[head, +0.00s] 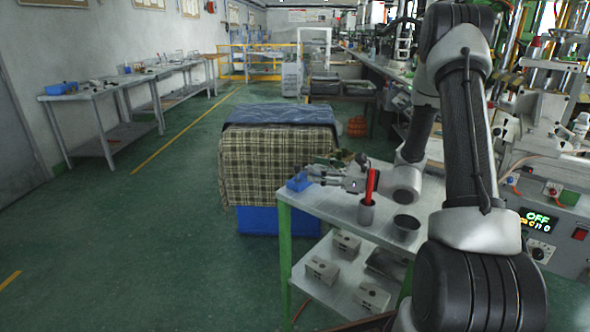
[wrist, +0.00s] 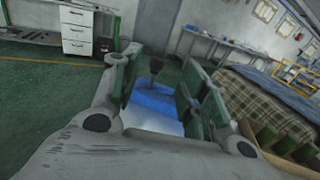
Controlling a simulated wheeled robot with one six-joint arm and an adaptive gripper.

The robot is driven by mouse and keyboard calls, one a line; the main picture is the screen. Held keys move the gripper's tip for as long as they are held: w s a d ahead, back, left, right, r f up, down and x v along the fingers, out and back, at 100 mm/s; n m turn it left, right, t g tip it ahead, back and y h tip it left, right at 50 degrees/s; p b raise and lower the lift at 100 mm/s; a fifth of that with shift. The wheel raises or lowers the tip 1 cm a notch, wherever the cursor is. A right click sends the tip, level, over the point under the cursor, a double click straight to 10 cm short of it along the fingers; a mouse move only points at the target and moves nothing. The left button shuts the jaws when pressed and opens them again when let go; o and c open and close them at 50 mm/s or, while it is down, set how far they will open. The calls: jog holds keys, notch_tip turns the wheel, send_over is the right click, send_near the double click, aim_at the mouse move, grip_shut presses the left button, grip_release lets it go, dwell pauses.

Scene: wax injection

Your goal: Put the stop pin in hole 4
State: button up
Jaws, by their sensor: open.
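My gripper (head: 314,173) is low over the far left corner of the grey-topped table, beside a small blue block (head: 299,183). In the wrist view my gripper (wrist: 158,78) is open, with its green-padded fingers apart on either side of the blue block (wrist: 155,100). No numbered holes can be made out, so hole 4 is not identifiable.
A grey cup (head: 366,213) holding a red-handled tool and a dark cup (head: 406,226) stand on the table right of my gripper. Metal blocks (head: 322,270) lie on the lower shelf. A cloth-covered stack (head: 270,160) stands behind the table. The green floor at left is clear.

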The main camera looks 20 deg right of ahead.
aim_at(297, 166)
jog(key=x, duration=0.7)
jog(key=shift+f, duration=0.1)
jog(key=shift+s+a, duration=0.1)
grip_shut()
